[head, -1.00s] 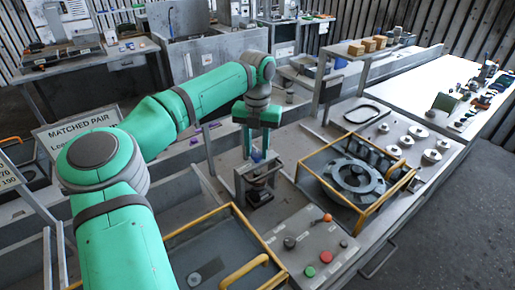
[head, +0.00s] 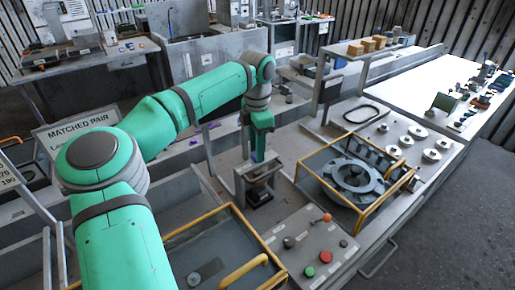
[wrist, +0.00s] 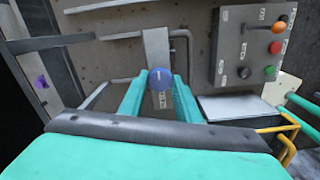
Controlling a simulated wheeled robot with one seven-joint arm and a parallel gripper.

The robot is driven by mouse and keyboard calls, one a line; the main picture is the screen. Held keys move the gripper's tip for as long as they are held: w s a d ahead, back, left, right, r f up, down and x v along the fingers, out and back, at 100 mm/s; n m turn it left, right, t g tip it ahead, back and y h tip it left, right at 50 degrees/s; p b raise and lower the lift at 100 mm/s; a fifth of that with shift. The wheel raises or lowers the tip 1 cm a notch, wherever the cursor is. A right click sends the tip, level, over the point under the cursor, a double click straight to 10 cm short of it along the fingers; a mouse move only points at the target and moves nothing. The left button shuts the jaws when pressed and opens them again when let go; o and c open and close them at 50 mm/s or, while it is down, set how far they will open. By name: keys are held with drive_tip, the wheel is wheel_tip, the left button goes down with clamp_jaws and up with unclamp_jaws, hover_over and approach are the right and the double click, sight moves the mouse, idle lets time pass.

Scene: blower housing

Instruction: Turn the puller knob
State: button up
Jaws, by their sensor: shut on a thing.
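The puller is a small grey frame (head: 258,185) on the bench, with a dark part under its top plate. Its blue-purple knob (wrist: 160,79) sits on top and carries a pale mark. In the wrist view, the knob is between the tips of my two green fingers. My gripper (wrist: 160,84) points down and is shut on the knob from both sides. In the head view, my gripper (head: 257,153) stands right above the puller and mostly hides the knob.
A control panel (head: 312,245) with red, green and orange controls lies in front of the puller. A yellow-railed tray (head: 225,250) is front left. A yellow-railed fixture with a round grey housing (head: 352,176) is at right. Several metal discs lie beyond it.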

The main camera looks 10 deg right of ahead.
drive_tip(key=shift+a+m, duration=0.15)
drive_tip(key=shift+m, duration=1.75)
drive_tip(key=shift+w, duration=0.1)
drive_tip(key=o, duration=1.1)
drive_tip(key=shift+c, duration=0.2)
drive_tip(key=shift+r, duration=0.1)
wheel_tip(320, 180, up, 11)
drive_tip(key=shift+f, duration=0.2)
